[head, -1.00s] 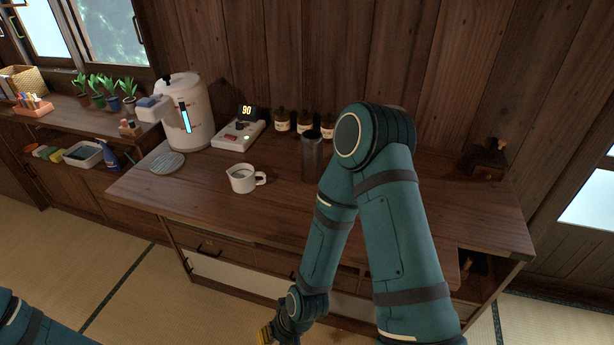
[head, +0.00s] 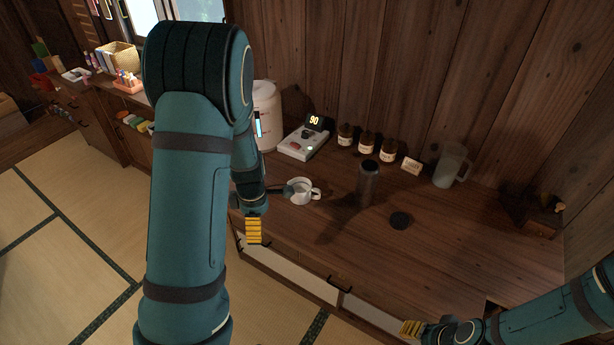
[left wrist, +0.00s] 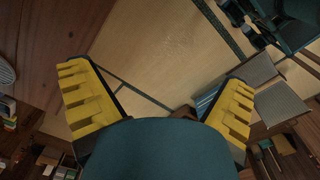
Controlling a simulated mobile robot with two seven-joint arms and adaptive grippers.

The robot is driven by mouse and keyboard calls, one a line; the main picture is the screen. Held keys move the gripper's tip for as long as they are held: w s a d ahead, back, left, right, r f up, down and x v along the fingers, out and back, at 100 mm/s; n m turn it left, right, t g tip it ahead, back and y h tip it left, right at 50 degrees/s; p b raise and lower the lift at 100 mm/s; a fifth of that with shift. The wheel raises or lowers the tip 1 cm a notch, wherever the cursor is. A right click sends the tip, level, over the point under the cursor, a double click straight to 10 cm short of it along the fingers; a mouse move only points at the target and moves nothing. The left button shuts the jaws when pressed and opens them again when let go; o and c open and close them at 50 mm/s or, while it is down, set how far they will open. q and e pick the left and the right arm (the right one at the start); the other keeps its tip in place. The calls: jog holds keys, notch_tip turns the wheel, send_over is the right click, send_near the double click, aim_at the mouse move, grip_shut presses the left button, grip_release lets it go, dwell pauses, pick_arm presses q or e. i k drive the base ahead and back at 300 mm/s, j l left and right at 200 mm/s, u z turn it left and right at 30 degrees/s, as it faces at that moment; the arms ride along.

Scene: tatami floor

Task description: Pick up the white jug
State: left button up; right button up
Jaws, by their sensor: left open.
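The white jug (head: 301,191), small with a side handle on its right, stands upright on the wooden counter (head: 440,235). A dark part of my left gripper (head: 254,230) overlaps its left side in the head view; whether they touch I cannot tell. The left gripper is at the counter's front edge, in front and left of the jug. In the left wrist view the yellow fingers of this gripper (left wrist: 155,78) are wide apart with nothing between them, and no jug shows. My right gripper (head: 410,328) is low at the counter's front; its opening is unclear.
Behind are a scale (head: 304,142), several brown bottles (head: 366,144), a translucent pitcher (head: 452,165) and a white boiler (head: 265,115). Bare counter lies to the right.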

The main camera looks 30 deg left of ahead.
aim_at(302, 187)
jog(key=i, duration=0.85)
